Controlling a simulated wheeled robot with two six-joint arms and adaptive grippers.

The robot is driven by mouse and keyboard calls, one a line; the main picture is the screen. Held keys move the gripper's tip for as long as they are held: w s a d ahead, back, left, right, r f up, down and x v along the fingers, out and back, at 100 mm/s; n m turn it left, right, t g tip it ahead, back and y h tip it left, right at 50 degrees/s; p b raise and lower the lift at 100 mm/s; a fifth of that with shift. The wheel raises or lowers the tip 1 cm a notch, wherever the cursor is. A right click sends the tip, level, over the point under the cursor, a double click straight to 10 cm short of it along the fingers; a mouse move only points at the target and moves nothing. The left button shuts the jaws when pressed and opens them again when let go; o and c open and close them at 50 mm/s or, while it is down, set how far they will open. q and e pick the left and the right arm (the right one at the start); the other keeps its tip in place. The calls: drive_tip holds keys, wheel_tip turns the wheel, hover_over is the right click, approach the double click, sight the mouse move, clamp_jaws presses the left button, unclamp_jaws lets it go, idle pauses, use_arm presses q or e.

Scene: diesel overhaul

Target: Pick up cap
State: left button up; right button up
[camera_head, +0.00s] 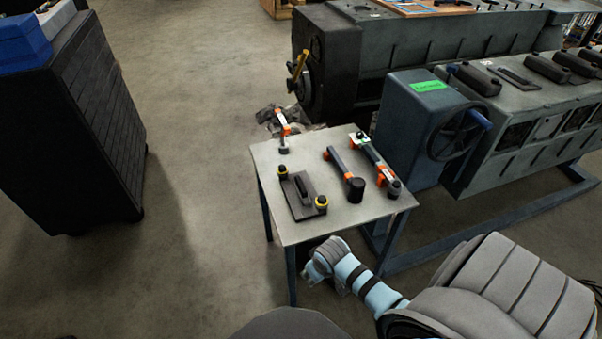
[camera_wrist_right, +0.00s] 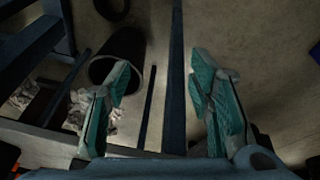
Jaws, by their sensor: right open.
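No part is clearly marked as the cap. A dark flat block with a raised grip and two yellow-ringed black knobs (camera_head: 303,196) lies on the near left of the small grey table (camera_head: 262,158); I cannot tell whether it is the cap. My right arm reaches in low at the table's near edge, and the right gripper (camera_head: 312,272) is below the tabletop. In the right wrist view this gripper (camera_wrist_right: 162,75) is open, its teal-padded fingers spread with nothing held between them. My left gripper is not in view.
A black mallet (camera_head: 349,178) and two orange-banded tools (camera_head: 282,130) (camera_head: 376,162) share the table. Engine blocks (camera_head: 440,105) stand behind and right. A dark cabinet (camera_head: 80,115) stands left, with open floor between. The wrist view shows a blue bar (camera_wrist_right: 175,90), dark cylinder (camera_wrist_right: 120,48) and crumpled rags (camera_wrist_right: 75,112).

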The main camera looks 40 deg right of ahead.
drive_tip(key=shift+t, duration=0.3)
drive_tip(key=w+r, duration=0.2)
drive_tip(key=r, duration=0.1)
drive_tip(key=w+d+r, duration=0.1)
drive_tip(key=w+r, duration=0.1)
drive_tip(key=r, duration=0.1)
drive_tip(key=w+d+r+b, duration=0.1)
drive_tip(key=w+r, duration=0.2)
drive_tip(key=m, duration=0.3)
approach(301, 184)
drive_tip(key=b+x, duration=0.7)
drive_tip(key=x, duration=0.4)
drive_tip(key=shift+f, duration=0.15)
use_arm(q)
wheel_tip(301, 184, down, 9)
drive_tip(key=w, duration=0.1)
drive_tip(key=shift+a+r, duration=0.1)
use_arm(e)
drive_tip(key=shift+r+t, duration=0.25)
drive_tip(key=shift+t, duration=0.05)
clamp_jaws()
